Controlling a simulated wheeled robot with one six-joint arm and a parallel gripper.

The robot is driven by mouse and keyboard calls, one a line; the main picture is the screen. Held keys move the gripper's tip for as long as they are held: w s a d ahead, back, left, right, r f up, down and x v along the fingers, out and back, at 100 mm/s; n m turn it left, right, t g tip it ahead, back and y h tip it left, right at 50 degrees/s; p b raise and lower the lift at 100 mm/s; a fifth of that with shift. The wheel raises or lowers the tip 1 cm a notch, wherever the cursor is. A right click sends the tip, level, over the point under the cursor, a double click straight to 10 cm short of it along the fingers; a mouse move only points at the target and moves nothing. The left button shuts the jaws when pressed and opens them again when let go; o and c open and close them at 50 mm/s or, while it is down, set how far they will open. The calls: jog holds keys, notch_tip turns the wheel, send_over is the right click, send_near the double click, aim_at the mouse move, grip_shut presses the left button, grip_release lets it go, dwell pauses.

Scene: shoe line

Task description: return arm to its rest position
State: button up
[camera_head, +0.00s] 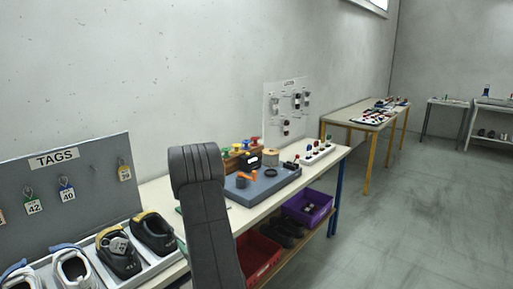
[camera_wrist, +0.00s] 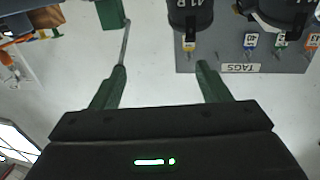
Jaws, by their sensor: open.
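My gripper (camera_wrist: 160,70) shows in the wrist view with its two green fingers spread apart and nothing between them. A thin grey rod and a green block (camera_wrist: 111,14) show beyond the left finger; I cannot tell whether the rod touches it. My dark arm (camera_head: 205,205) stands upright in front of the workbench (camera_head: 245,213) in the head view, hiding part of it. My gripper does not show in that view. The wrist view is upside down, with the tag board (camera_wrist: 222,54) at the upper right.
Shoes (camera_head: 118,255) sit in a grey tray on the bench, before the tag board (camera_head: 85,172). A blue-grey tray (camera_head: 262,186) lies beyond my arm. A red crate (camera_head: 257,256) and a purple crate (camera_head: 308,207) stand on the lower shelf. The floor (camera_head: 400,220) at right is clear.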

jog(key=s+d+f+m+t+h+b, duration=0.2)
jog(key=d+f+m+h, duration=0.4)
jog(key=d+f, duration=1)
jog(key=d+t+h+b, duration=0.1)
jog(key=t+h, duration=0.1)
jog(key=h, duration=0.1)
jog(key=shift+s+d+f+m+h, duration=0.15)
jog(key=shift+s+d+m+h, duration=0.1)
jog(key=shift+m+h, duration=0.15)
jog(key=shift+b, duration=0.3)
